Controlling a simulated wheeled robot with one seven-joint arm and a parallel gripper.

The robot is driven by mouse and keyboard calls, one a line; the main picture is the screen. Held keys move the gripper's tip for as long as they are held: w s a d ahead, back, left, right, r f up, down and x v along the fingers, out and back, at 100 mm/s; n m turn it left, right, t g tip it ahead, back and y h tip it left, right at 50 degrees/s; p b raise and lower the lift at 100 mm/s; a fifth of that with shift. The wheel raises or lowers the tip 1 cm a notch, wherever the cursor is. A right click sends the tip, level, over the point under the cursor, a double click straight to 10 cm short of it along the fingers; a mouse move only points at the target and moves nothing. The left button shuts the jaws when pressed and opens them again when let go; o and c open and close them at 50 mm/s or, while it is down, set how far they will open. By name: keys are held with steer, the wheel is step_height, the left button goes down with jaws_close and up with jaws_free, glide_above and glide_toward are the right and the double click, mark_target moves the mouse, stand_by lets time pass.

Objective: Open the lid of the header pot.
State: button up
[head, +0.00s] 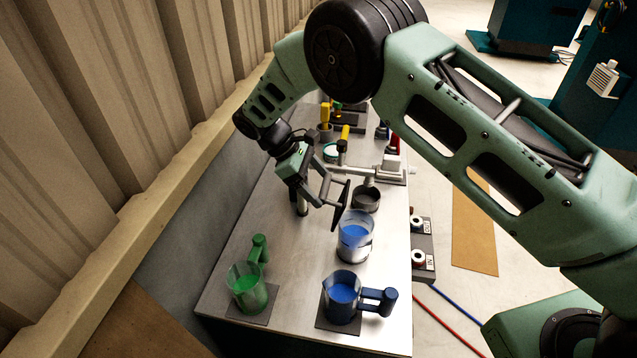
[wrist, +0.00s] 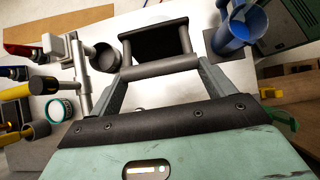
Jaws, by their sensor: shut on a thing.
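My gripper (head: 325,188) is shut on the grey bar handle (wrist: 160,67) of a dark lid (head: 341,207). In the head view the lid stands steeply tilted, seen nearly edge-on. It is at the left of a clear pot with blue contents (head: 355,234), which I take to be the header pot. The pot's top looks uncovered. Whether the lid touches the rim or a hinge is hard to tell. In the wrist view the lid's black face (wrist: 155,42) shows beyond the handle and hides what lies behind it.
A blue jug (head: 342,290) and a green jug (head: 248,288) stand on dark mats at the table's near end. A dark cup (head: 366,198) stands behind the pot, with pipework and yellow-handled parts beyond. A corrugated wall (head: 95,110) closes the left side.

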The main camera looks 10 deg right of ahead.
steer(key=shift+a+f, duration=0.1)
steer(key=shift+f, duration=0.1)
steer(key=o, duration=1.3)
steer(key=v, duration=1.7)
steer(key=shift+r, duration=0.2)
steer(key=shift+w+a, duration=0.1)
steer(key=shift+a, duration=0.05)
